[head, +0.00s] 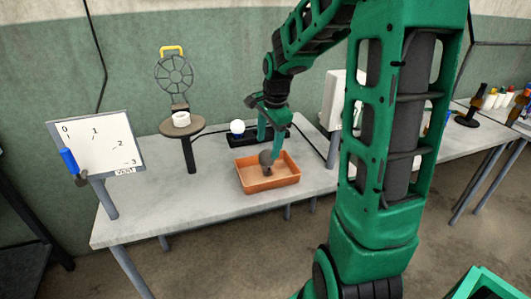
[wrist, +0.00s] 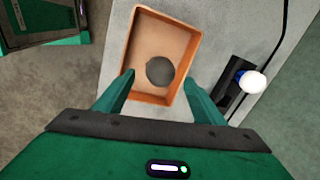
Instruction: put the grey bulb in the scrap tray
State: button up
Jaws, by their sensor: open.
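The grey bulb (head: 266,157) is at the orange scrap tray (head: 254,187) in the head view, within its outline. In the wrist view the bulb (wrist: 160,71) appears as a dark round shape inside the outline of the tray (wrist: 125,52), towards its near end. My gripper (head: 268,146) is above the tray. Its two green fingers (wrist: 157,81) are spread apart, one on each side of the bulb, with gaps between them and it. I cannot tell from these views whether the bulb touches the tray floor.
A white bulb (head: 237,127) sits in a black holder behind the tray, also seen in the wrist view (wrist: 252,82). A round stand (head: 171,129) with a white ring and a numbered board (head: 97,143) stand left. The table (head: 215,208) is clear in front.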

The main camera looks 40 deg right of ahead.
notch_tip(320, 180, up, 6)
jog(key=s, duration=0.1)
jog(key=s+a+f+n+g, duration=0.1)
jog(key=s+n, duration=0.5)
jog(key=s, duration=0.7)
jog(key=s+a+f+n+g, duration=0.1)
jog(key=s+f+n, duration=0.2)
jog(key=s, duration=1.1)
jog(key=n, duration=0.3)
jog(key=shift+s+a+n, duration=0.25)
jog(key=shift+a+n, duration=0.05)
jog(key=shift+a, duration=0.05)
